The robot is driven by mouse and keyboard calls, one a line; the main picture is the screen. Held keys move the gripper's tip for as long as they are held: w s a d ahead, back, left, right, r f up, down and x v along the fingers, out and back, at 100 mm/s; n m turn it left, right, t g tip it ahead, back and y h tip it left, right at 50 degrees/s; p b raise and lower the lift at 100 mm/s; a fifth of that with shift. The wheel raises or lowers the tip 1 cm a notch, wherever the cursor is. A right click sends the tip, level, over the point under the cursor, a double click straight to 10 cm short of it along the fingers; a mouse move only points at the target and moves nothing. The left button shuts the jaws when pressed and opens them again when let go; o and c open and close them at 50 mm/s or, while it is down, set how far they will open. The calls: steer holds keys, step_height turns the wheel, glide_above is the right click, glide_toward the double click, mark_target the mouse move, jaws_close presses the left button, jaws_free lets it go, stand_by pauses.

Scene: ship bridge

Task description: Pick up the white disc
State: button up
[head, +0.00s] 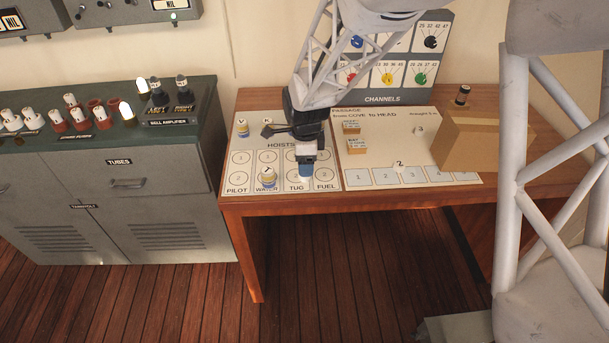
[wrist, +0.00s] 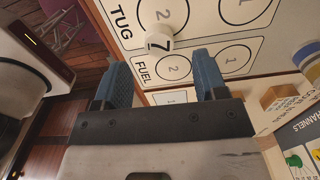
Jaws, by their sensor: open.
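The white disc (wrist: 159,40) lies on the hoists board (head: 240,165), around the edge between the TUG and FUEL columns. It bears a black "7" in the wrist view. My gripper (wrist: 162,78) has its two blue fingers apart with nothing between them; the disc shows beyond the fingertips, between them in the picture. In the head view my gripper (head: 305,177) points down over the front of the board near TUG and FUEL, and I cannot make out the disc there.
The passage board (head: 440,180) at right holds wooden blocks (head: 357,146) and small white pieces (head: 399,166) (head: 419,130).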

steer(key=shift+f, duration=2.1)
steer(key=shift+c, duration=0.2)
steer(key=c, duration=1)
